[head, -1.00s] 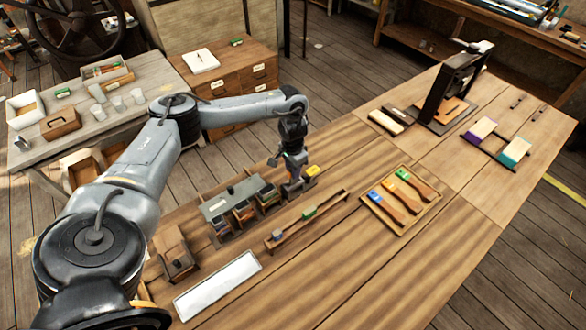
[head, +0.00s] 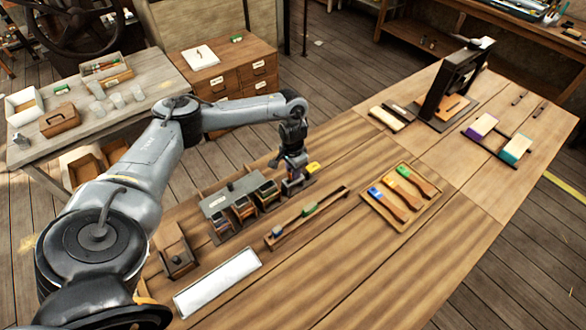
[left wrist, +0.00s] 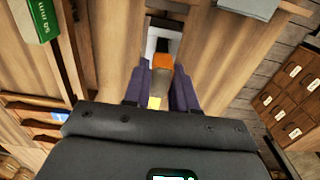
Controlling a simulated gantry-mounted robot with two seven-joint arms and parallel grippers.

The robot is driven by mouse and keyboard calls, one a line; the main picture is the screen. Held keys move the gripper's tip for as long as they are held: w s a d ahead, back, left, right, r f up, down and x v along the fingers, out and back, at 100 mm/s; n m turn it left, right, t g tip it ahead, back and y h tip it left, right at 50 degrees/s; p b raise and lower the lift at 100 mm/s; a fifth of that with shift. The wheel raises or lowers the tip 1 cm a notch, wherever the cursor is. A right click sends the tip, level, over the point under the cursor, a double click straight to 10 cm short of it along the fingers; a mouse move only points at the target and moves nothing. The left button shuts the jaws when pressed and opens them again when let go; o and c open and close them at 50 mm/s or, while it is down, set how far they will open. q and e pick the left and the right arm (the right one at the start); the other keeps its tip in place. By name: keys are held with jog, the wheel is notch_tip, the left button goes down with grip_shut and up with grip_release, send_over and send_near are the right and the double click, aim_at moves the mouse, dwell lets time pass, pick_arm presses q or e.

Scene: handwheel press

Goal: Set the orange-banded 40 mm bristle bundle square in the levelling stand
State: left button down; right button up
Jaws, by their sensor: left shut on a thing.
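The bristle bundle with an orange band (left wrist: 163,63) is between the two dark fingers of my left gripper (left wrist: 162,88), which is shut on it. In the left wrist view, a white and dark U-shaped piece, which looks like the levelling stand (left wrist: 150,46), lies right at the bundle's far end. I cannot tell whether the bundle touches it or sits square. In the head view, my left gripper (head: 293,178) is low over the bench beside the dark bin rack, and it hides the bundle. My right gripper is not in view.
The bin rack (head: 217,203) with a grey lid is left of the gripper. A small yellow thing (head: 313,168) lies close on its right. A brush tray (head: 437,202) stands further right.

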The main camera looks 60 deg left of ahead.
pick_arm(q)
jog(key=shift+f, duration=0.75)
dwell(0.4)
jog(key=shift+p, duration=0.35)
jog(key=c, duration=0.8)
grip_release()
jog(key=shift+r, duration=0.1)
